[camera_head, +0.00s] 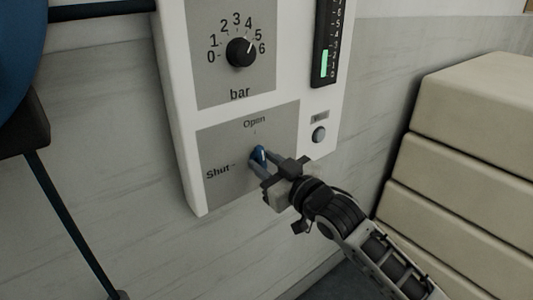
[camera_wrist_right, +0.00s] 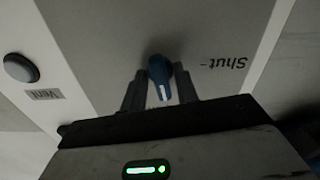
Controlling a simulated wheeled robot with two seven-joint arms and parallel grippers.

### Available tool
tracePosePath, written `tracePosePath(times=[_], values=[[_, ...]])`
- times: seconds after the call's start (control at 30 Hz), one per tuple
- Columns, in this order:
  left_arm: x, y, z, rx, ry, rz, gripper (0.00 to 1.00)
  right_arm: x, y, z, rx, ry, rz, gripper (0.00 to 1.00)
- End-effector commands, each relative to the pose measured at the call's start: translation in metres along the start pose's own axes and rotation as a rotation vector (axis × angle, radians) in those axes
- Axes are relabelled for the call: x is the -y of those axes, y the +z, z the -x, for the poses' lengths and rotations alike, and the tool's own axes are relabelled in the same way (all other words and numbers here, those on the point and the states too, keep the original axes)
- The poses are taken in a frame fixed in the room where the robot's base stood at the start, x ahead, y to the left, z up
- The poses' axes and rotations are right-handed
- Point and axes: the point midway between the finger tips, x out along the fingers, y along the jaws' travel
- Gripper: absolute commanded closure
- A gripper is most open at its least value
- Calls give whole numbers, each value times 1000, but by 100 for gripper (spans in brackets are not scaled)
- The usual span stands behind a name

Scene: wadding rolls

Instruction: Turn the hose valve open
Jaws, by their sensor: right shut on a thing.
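The hose valve is a small blue knob (camera_head: 260,153) with a white pointer line, on the lower grey plate (camera_head: 222,152) of a white wall panel. The plate is marked "Open" above the knob and "Shut" to its left. In the head view the knob's upper end tips toward "Open". My right gripper (camera_head: 258,162) reaches in from the lower right and is shut on the knob. In the right wrist view the blue knob (camera_wrist_right: 160,76) sits between the two dark fingers (camera_wrist_right: 160,92). My left gripper is not in view.
Above is a black dial (camera_head: 240,52) marked 0 to 6 bar. A green-lit gauge (camera_head: 325,62) and a round grey button (camera_head: 319,134) sit to the right; the wrist view labels the button "Vent". Stacked cream blocks (camera_head: 455,165) stand at the right. A blue round object (camera_head: 18,45) is at the left.

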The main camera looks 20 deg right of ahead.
Motion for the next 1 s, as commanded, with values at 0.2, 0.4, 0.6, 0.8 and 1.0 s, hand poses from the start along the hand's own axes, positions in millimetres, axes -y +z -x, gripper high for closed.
tracePosePath(times=[0.2,0.4,0.6,0.8,1.0], values=[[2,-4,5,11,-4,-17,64,0,-3,0,-2,0,-111,93],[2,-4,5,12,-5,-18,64,-1,-3,0,-5,1,-161,93],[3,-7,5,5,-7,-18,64,-1,-2,0,-6,0,-177,93],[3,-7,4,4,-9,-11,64,-1,-2,0,-7,0,-178,93],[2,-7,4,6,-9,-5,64,0,-2,0,-6,0,-177,62]])
